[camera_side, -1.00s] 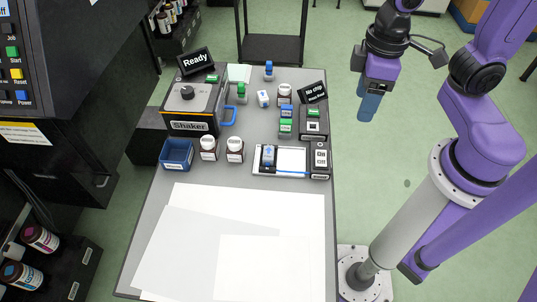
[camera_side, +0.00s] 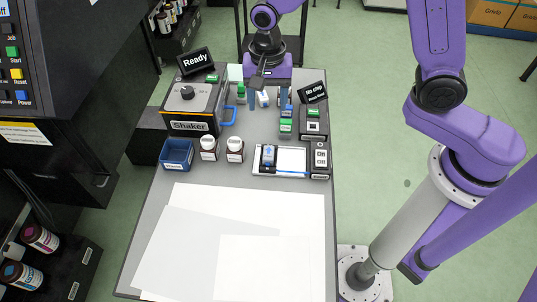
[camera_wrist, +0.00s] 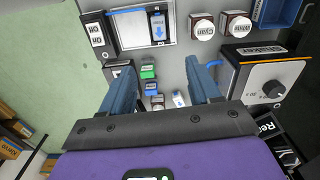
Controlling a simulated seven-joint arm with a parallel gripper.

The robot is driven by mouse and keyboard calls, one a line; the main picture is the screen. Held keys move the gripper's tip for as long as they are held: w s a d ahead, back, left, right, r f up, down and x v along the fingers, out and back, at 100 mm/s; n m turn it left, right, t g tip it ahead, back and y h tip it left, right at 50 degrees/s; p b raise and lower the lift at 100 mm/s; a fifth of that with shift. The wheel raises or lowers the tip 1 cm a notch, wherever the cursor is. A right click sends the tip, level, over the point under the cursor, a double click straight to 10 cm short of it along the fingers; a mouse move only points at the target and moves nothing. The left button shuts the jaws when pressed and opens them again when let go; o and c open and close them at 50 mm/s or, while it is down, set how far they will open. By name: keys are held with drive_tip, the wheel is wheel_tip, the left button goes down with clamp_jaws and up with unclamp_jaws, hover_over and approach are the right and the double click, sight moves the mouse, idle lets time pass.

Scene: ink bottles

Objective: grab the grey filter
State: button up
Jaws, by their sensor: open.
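No thing in view is plainly a grey filter. A dark block with a blue arrow face (camera_side: 268,156) is on the white panel near the table's right edge; the wrist view shows it too (camera_wrist: 158,28). A small white-and-blue piece (camera_side: 264,99) lies at the back of the table; the wrist view shows it between my fingers' lines (camera_wrist: 178,98). I cannot tell whether either is the filter. My gripper (camera_side: 267,108) is open and empty above the back of the table, fingers pointing down. In the wrist view its fingers (camera_wrist: 163,66) frame green and blue blocks.
The shaker (camera_side: 191,110) with its blue handle stands at left. Green-and-blue blocks (camera_side: 286,125) stand beside the dark chip unit (camera_side: 312,120) at right. Two white-capped bottles (camera_side: 208,147) and a blue tray (camera_side: 177,154) are nearer the front. White sheets cover the front of the table.

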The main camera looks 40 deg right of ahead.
hover_over(268, 152)
drive_tip(key=shift+m, duration=0.4)
drive_tip(key=f, duration=1.2)
drive_tip(key=shift+w+f, duration=0.3)
drive_tip(key=shift+f, duration=0.05)
drive_tip(key=shift+s+f, duration=0.2)
drive_tip(key=shift+f, duration=1.1)
drive_tip(key=shift+s+f, duration=0.2)
drive_tip(key=shift+f, duration=1.1)
drive_tip(key=c, duration=1.1)
